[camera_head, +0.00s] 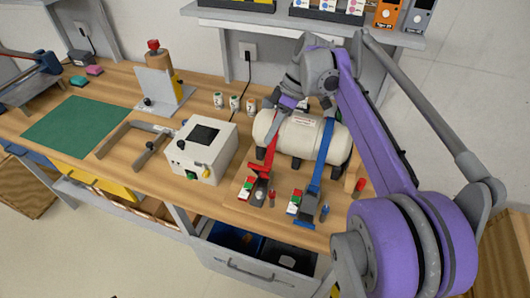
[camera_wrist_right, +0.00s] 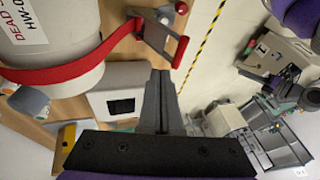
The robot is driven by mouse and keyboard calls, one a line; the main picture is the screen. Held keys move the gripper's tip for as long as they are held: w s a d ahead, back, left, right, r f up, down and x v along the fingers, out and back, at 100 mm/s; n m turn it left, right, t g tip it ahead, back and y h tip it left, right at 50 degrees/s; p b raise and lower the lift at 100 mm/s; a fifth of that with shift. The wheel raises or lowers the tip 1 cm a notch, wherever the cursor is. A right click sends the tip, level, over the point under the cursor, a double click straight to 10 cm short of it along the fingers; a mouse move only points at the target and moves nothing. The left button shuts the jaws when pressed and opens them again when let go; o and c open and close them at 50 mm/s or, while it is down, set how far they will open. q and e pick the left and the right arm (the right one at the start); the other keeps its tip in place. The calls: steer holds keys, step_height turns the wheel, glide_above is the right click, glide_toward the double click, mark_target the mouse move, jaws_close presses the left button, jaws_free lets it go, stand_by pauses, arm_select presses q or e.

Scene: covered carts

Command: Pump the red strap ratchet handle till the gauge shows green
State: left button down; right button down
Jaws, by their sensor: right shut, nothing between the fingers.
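The red strap (camera_head: 270,154) wraps the left part of a white tank (camera_head: 297,133). Its ratchet (camera_head: 259,190) lies in front on the bench, with a small red, white and green block (camera_head: 246,187) beside it; the gauge reading is too small to tell. In the right wrist view the red strap (camera_wrist_right: 65,72) runs to the ratchet's red-edged handle (camera_wrist_right: 180,52). My right gripper (camera_head: 270,103) is above the tank's upper left. Its fingers (camera_wrist_right: 160,75) are shut and empty, apart from the handle. My left gripper is not in view.
A blue strap (camera_head: 323,155) with its own ratchet (camera_head: 308,203) is to the right of the red one. A white box (camera_head: 202,150) with a dark panel stands left of the tank. Several small jars (camera_head: 235,103) stand behind. A green mat (camera_head: 75,127) lies at left.

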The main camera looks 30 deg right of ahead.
steer(key=shift+s+a+f, duration=0.3)
steer(key=shift+a+f, duration=0.2)
steer(key=shift+f, duration=0.1)
steer(key=shift+s+a+f, duration=0.35)
steer(key=shift+a+f, duration=0.15)
steer(key=shift+f, duration=0.15)
steer(key=shift+s+a+f, duration=0.3)
steer(key=shift+a+f, duration=0.2)
steer(key=shift+f, duration=0.1)
